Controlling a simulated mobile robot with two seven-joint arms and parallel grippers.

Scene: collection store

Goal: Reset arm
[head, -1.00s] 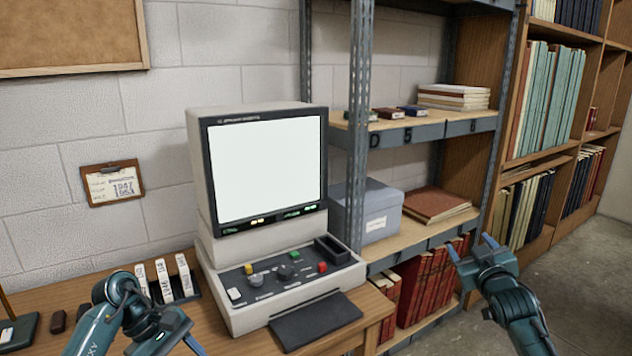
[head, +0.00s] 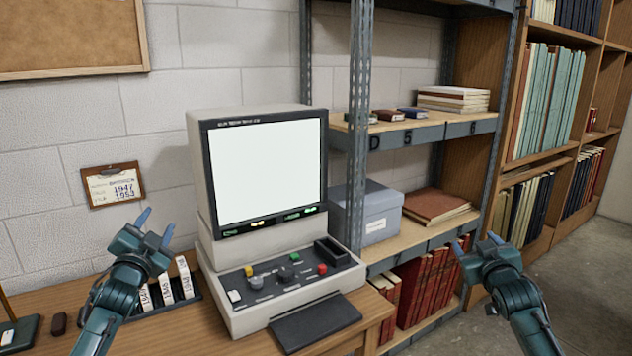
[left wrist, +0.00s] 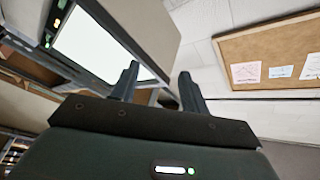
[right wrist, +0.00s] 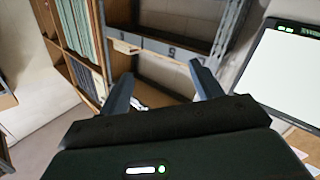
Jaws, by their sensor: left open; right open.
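My left gripper (head: 156,230) is raised above the left part of the desk, in front of the wall and left of the screen machine. Its fingers point up and are apart, with nothing between them. In the left wrist view the left gripper (left wrist: 158,85) is also open and empty. My right gripper (head: 478,243) is at the right, in front of the shelf's lower part, open and empty with its fingers up. In the right wrist view the right gripper (right wrist: 162,85) shows two spread fingers with nothing between them.
A microfilm-type reader (head: 218,262) with a blank lit screen stands on the wooden desk (head: 200,330). Labelled boxes (head: 165,288) stand close to my left arm. A metal shelf (head: 358,140) with a grey box (head: 375,212) and red books stands right. Open floor (head: 590,270) lies far right.

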